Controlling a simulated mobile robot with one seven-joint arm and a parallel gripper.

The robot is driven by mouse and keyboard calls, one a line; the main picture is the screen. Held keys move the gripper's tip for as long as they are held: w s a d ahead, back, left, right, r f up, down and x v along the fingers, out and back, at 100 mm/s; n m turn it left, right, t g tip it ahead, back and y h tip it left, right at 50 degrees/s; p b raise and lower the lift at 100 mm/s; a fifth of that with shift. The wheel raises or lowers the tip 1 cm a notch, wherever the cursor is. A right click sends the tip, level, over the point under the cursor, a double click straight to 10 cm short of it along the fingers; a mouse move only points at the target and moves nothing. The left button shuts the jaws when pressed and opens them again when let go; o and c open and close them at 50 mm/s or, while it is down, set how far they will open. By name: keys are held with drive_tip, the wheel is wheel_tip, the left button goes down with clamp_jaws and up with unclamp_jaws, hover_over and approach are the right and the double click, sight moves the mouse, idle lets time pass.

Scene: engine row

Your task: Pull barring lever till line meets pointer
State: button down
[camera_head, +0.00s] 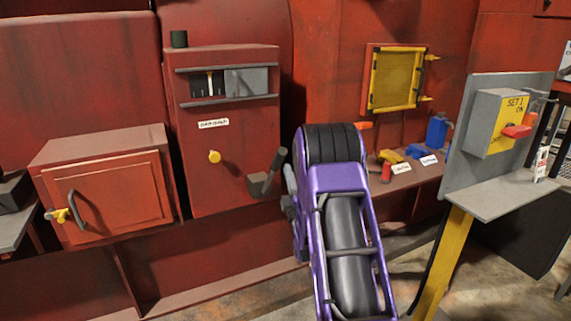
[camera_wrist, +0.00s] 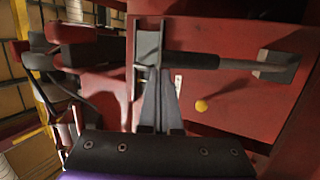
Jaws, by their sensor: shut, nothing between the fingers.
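The barring lever (camera_head: 272,171) has a dark handle and slants up and right from a grey base low on the red cabinet (camera_head: 227,150). In the wrist view the lever (camera_wrist: 190,64) lies sideways, its grip end by my fingertips; contact cannot be told. My gripper (camera_wrist: 158,80) is shut with nothing held. In the head view I cannot make out its fingers behind my purple arm. The cabinet's window (camera_head: 245,81) has a dark left part with a thin pale upright mark (camera_head: 209,83) and a grey right part. Line and pointer cannot be told apart clearly.
A yellow knob (camera_head: 214,157) sticks out of the cabinet left of the lever. A red box with a handled door (camera_head: 108,200) stands left. Right are a shelf with coloured items (camera_head: 409,172) and a grey panel with a switch box (camera_head: 493,122).

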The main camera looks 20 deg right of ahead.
sight(284, 155)
drive_tip(key=shift+x, duration=2.1)
